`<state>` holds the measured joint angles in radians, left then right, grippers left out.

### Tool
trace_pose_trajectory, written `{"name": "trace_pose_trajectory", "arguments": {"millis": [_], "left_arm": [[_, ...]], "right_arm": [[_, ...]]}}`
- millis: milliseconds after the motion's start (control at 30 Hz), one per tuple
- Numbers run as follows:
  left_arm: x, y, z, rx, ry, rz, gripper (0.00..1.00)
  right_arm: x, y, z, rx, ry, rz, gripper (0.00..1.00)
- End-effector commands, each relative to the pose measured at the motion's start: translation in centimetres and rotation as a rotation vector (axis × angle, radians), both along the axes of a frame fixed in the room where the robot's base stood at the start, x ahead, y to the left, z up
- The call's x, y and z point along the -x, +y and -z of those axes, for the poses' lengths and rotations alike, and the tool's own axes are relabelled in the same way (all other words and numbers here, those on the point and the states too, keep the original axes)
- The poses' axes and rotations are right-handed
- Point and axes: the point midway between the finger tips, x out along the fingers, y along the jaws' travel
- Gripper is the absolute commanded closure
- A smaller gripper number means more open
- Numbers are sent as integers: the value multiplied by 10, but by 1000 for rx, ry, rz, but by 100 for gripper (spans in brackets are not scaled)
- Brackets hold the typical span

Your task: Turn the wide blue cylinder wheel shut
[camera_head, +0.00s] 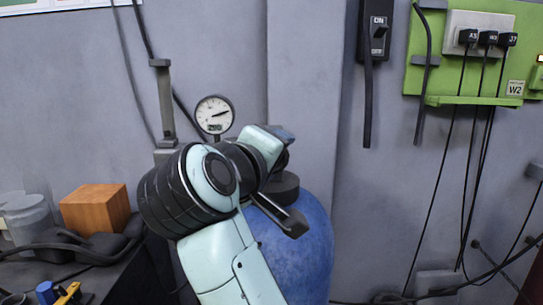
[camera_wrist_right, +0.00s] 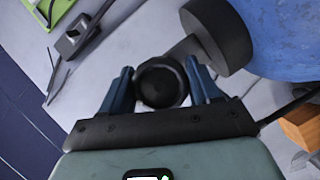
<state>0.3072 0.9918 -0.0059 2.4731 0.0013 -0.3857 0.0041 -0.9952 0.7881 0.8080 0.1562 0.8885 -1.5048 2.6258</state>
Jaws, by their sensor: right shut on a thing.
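The wide blue cylinder (camera_head: 305,250) stands against the wall, partly behind my right arm. Its shoulder also shows at the top right of the right wrist view (camera_wrist_right: 290,35). A dark collar (camera_wrist_right: 217,35) sits on its top. A dark round wheel (camera_wrist_right: 160,84) is seen end-on between the two blue fingers of my right gripper (camera_wrist_right: 161,76), which is shut on it. In the head view my right gripper (camera_head: 282,137) is above the cylinder's top and hides the wheel. My left gripper is not in view.
A pressure gauge (camera_head: 215,114) is just left of my right gripper. A wooden block (camera_head: 96,208) lies on a dark bench at the left. A switch box (camera_head: 376,32) and a green panel (camera_head: 470,50) with hanging cables are on the wall to the right.

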Motion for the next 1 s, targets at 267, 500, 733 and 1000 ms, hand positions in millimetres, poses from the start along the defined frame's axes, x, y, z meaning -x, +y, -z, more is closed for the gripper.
{"name": "trace_pose_trajectory", "arguments": {"millis": [267,500,733,1000], "left_arm": [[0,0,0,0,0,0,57],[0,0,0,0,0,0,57],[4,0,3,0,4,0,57],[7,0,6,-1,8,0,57]], "right_arm": [[0,-1,1,-2,4,2,16],[0,0,1,-1,3,1,16],[20,8,-3,1,0,-2,16],[76,28,-14,-2,0,-2,16]]}}
